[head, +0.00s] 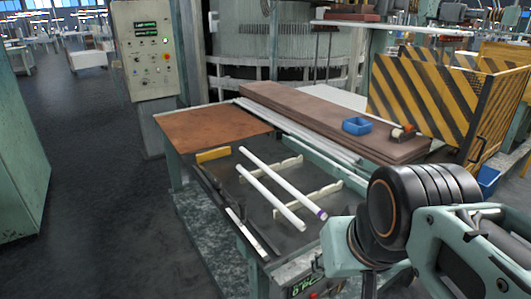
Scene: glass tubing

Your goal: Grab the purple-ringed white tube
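The purple-ringed white tube (284,183) lies slanted across the dark work table in the head view. Its purple ring (321,214) is at the near right end. A second white tube (270,198) lies parallel just to its left, and I see no purple ring on it. Both tubes appear to rest across two cream notched supports (315,192). My arm fills the lower right, close to the ringed end in the picture. My gripper's fingers do not show, so I cannot see their state.
The work table (227,180) has a brown sheet (215,131) at its far left. Long brown boards (330,123) carry a blue bin (356,126). A yellow block (213,155) lies left of the tubes. A striped barrier (435,95) and a control panel (146,50) stand behind.

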